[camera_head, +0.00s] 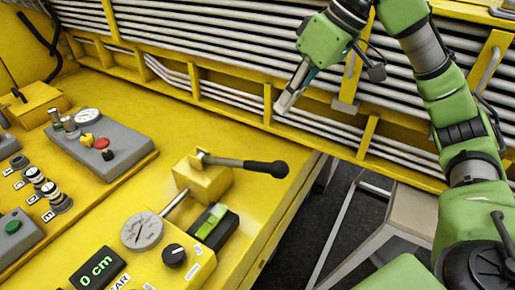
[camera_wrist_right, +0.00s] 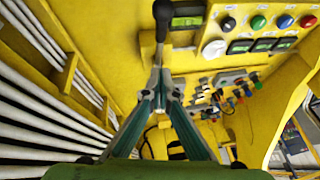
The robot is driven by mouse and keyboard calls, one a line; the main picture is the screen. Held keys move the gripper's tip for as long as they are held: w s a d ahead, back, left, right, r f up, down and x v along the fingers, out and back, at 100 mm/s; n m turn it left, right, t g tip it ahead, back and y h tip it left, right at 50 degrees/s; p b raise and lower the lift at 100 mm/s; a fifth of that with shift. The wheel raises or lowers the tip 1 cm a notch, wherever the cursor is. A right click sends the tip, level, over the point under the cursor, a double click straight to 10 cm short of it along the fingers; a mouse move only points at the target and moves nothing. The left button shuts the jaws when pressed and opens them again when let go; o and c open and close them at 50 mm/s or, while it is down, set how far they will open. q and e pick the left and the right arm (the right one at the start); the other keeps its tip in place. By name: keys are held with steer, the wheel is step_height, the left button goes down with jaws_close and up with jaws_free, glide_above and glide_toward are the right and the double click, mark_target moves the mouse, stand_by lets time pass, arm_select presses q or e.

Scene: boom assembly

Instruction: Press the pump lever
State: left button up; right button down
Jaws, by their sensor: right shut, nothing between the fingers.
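The pump lever (camera_head: 248,166) is a grey rod with a black handle. It sticks out to the right from a yellow block (camera_head: 203,182) on the yellow console and lies nearly level. My right gripper (camera_head: 283,108) is shut and empty. It hangs beyond and above the lever's black end, clearly apart from it in the head view. In the right wrist view, the shut fingertips (camera_wrist_right: 158,80) point toward the lever's black handle (camera_wrist_right: 162,20), which shows at the top; contact cannot be told there. My left gripper is out of view.
A round gauge (camera_head: 141,231), a black knob (camera_head: 174,255) and a display reading "0 cm" (camera_head: 97,268) sit beside the lever. A grey panel (camera_head: 99,145) with buttons stands left. White pipes (camera_head: 240,50) with yellow posts run behind. A grey stool (camera_head: 410,212) stands right.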

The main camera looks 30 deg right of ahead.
glide_above(258, 162)
steer(key=d, duration=0.2)
step_height(258, 162, down, 9)
steer(key=f, duration=0.1)
steer(key=f+p, duration=0.1)
steer(key=f, duration=0.1)
steer(key=shift+s+a, duration=0.2)
steer(key=shift+s, duration=0.15)
steer(key=shift+s+f, duration=0.15)
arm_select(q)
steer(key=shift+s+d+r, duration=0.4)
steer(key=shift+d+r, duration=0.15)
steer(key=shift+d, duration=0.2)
arm_select(e)
steer(key=shift+f, duration=0.2)
